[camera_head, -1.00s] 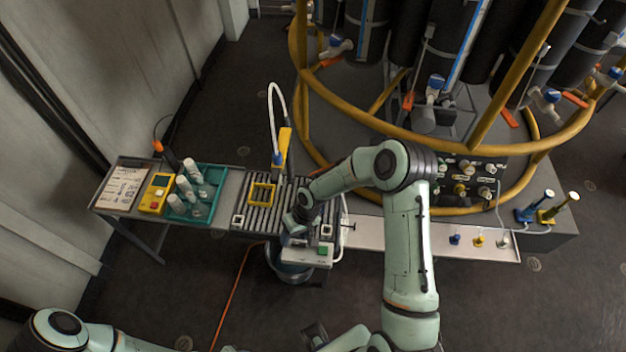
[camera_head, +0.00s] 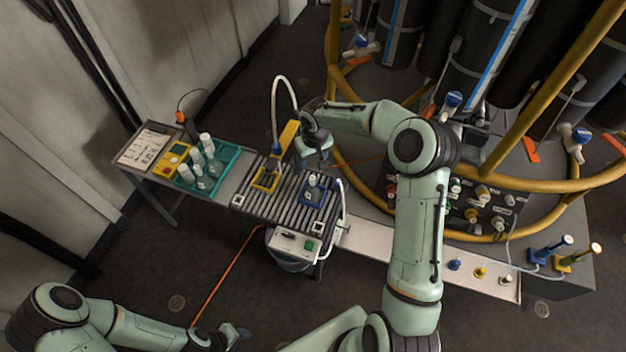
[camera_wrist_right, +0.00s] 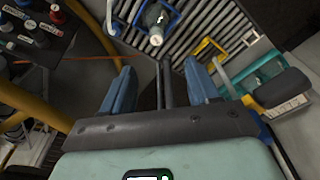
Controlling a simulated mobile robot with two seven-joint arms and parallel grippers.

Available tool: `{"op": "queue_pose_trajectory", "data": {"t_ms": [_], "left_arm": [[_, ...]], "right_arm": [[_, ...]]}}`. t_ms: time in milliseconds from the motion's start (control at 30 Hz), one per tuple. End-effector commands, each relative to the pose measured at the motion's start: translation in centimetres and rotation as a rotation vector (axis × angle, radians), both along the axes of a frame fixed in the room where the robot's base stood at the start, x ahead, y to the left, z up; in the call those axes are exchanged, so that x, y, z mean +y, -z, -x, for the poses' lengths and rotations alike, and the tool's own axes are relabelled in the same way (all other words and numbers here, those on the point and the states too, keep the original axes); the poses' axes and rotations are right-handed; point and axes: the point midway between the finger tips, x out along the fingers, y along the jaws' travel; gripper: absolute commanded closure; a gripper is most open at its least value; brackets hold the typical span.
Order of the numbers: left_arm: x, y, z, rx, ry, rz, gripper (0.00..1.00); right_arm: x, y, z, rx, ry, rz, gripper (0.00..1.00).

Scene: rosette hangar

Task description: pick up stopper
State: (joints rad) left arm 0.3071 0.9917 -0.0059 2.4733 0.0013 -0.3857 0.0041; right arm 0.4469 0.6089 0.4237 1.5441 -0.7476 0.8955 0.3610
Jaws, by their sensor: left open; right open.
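Three small stoppers, blue (camera_head: 454,264), yellow (camera_head: 481,271) and whitish (camera_head: 505,280), appear to stand on the pale shelf (camera_head: 400,252) right of the conveyor. A bottle with a whitish top stands in a blue frame (camera_head: 312,190) on the rollers; its top (camera_wrist_right: 156,39) shows in the right wrist view. My right gripper (camera_head: 314,148) is above the conveyor's back edge, behind that bottle. In the right wrist view, its blue fingers (camera_wrist_right: 160,85) are apart with no object between them. My left gripper (camera_head: 236,335) is low at the bottom, away from the stoppers, open.
A yellow frame (camera_head: 265,180) sits on the roller conveyor (camera_head: 280,205). Left of it are a teal tray (camera_head: 232,155) of bottles and a yellow device (camera_head: 172,160). A yellow ring rail (camera_head: 480,178) and dark cylinders stand behind. The floor in front is clear.

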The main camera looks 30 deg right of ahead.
Motion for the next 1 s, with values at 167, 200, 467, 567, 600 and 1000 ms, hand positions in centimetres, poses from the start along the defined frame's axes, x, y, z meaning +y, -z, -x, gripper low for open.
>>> {"op": "queue_pose_trajectory", "data": {"t_ms": [167, 200, 467, 567, 600, 1000], "left_arm": [[0.0, -0.2, -0.2, -0.003, -0.001, 0.000, 0.57], [0.0, -0.3, -0.3, -0.003, 0.000, 0.000, 0.57], [0.0, -0.5, -0.6, -0.007, 0.000, 0.000, 0.57], [0.0, -0.9, -1.0, -0.012, 0.000, 0.000, 0.57], [0.0, -1.1, -1.3, -0.016, 0.000, 0.000, 0.57], [0.0, -1.8, -2.2, -0.025, 0.000, 0.000, 0.57]], "right_arm": [[0.0, 3.8, -0.3, 0.004, -0.002, -0.003, 0.40], [0.0, 4.5, -0.4, 0.004, -0.001, -0.003, 0.40], [-0.1, 6.7, -0.7, 0.002, -0.001, -0.002, 0.40], [-0.4, 7.7, -0.8, 0.003, 0.000, -0.003, 0.40], [-0.5, 8.3, -0.9, 0.003, 0.000, -0.004, 0.40], [-0.8, 11.7, -1.2, 0.000, -0.001, -0.001, 0.40]]}}
